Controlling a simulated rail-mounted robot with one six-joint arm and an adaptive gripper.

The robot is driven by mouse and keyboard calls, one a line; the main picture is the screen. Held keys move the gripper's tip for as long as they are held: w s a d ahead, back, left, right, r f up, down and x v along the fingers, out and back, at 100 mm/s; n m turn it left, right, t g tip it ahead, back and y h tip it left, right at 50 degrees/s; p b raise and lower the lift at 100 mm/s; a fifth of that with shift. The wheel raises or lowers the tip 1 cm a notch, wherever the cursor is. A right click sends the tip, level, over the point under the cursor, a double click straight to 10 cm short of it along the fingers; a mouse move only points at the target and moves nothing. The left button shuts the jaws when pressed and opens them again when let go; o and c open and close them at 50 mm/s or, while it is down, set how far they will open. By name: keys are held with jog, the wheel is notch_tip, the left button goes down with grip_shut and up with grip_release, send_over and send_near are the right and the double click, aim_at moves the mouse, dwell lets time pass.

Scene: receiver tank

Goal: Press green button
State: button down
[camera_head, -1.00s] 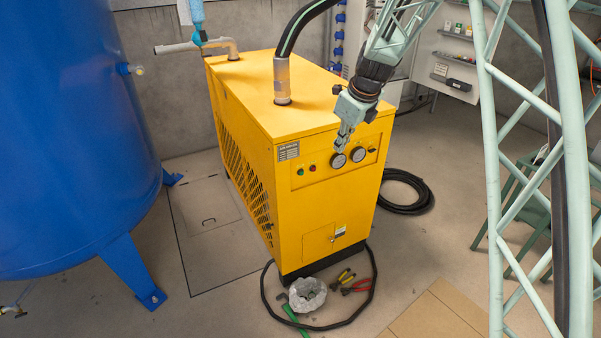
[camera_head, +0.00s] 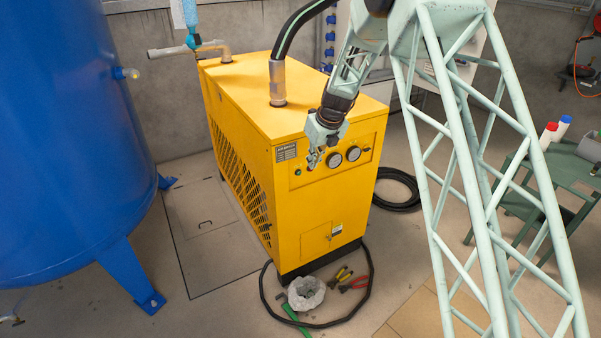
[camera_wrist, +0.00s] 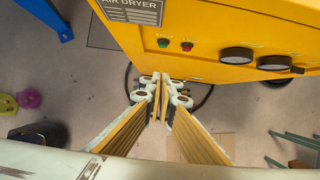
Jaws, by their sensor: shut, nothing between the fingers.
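The green button (camera_wrist: 163,43) is on the front panel of the yellow air dryer (camera_head: 318,222), left of a red button (camera_wrist: 187,46). It also shows in the head view (camera_head: 298,172), just left of my gripper (camera_head: 313,160). My gripper is in front of the panel, near the red button in the head view. In the wrist view, my gripper (camera_wrist: 161,84) is shut and empty, with its tips below the two buttons in the picture. A gap shows between the tips and the buttons there; I cannot tell the exact distance.
Two round gauges (camera_head: 343,157) sit right of the buttons on the panel. A black hose (camera_head: 285,45) rises from the dryer top. A blue tank (camera_head: 75,140) stands left. Pliers (camera_head: 353,284) and a grey bowl-like object (camera_head: 306,293) lie on the floor in front.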

aim_at(299, 173)
jog(key=shift+f, duration=0.15)
dwell(0.3)
jog(key=shift+w+a+f+b, duration=0.35)
jog(key=shift+w+a+f, duration=0.55)
jog(key=shift+f, duration=0.6)
jog(key=shift+w+a+f+b, duration=0.35)
jog(key=shift+w+a+f, duration=0.2)
jog(key=shift+w+f, duration=0.85)
jog(key=shift+w+a+f+b, duration=0.35)
jog(key=shift+w+a+f, duration=0.45)
jog(key=shift+f, duration=0.85)
jog(key=shift+w, duration=0.2)
